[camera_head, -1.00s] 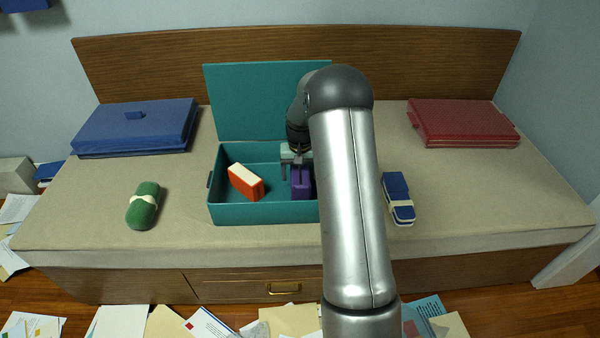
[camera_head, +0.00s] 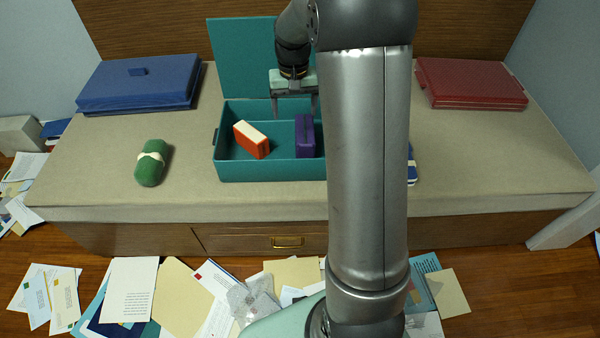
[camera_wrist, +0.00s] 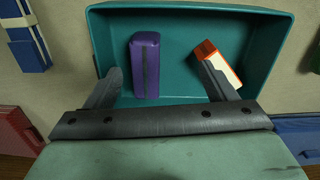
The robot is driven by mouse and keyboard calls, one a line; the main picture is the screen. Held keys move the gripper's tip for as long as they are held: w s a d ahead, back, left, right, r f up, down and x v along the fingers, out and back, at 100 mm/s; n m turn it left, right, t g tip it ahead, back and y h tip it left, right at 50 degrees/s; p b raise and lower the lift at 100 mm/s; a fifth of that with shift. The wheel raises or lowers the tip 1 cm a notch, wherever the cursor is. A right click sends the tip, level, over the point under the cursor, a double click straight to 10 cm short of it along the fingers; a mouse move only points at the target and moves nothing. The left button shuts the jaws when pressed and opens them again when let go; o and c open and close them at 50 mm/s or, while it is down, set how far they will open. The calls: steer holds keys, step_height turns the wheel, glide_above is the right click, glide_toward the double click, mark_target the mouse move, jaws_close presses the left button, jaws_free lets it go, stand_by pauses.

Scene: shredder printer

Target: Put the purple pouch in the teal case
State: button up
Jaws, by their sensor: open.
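The purple pouch (camera_head: 304,137) stands inside the open teal case (camera_head: 258,171), toward the right of its visible part in the head view. In the wrist view the pouch (camera_wrist: 145,66) lies in the case (camera_wrist: 191,10), with a gap to both fingers. My gripper (camera_head: 295,108) is open and empty, above the case near its raised lid (camera_head: 240,60). The wrist view shows the gripper's fingers (camera_wrist: 162,82) spread apart. An orange and white item (camera_head: 251,139) also lies in the case, left of the pouch. My arm hides the case's right end in the head view.
A green rolled item (camera_head: 151,163) lies left of the case on the bed. A blue-and-white bundle (camera_head: 411,165) is mostly hidden behind my arm. A closed blue case (camera_head: 140,84) and a red case (camera_head: 470,84) lie at the back. Papers (camera_head: 130,290) cover the floor.

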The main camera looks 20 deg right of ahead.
steer(key=s+a+n, duration=0.1)
steer(key=s+a, duration=0.3)
steer(key=s, duration=0.5)
steer(key=s+a+n, duration=0.1)
steer(key=s+a, duration=0.3)
steer(key=s, duration=0.5)
steer(key=s+a+n, duration=0.1)
steer(key=s+a, duration=0.2)
steer(key=s, duration=0.7)
steer(key=shift+a+r+n, duration=0.4)
steer(key=shift+r, duration=0.05)
steer(key=shift+w, duration=0.1)
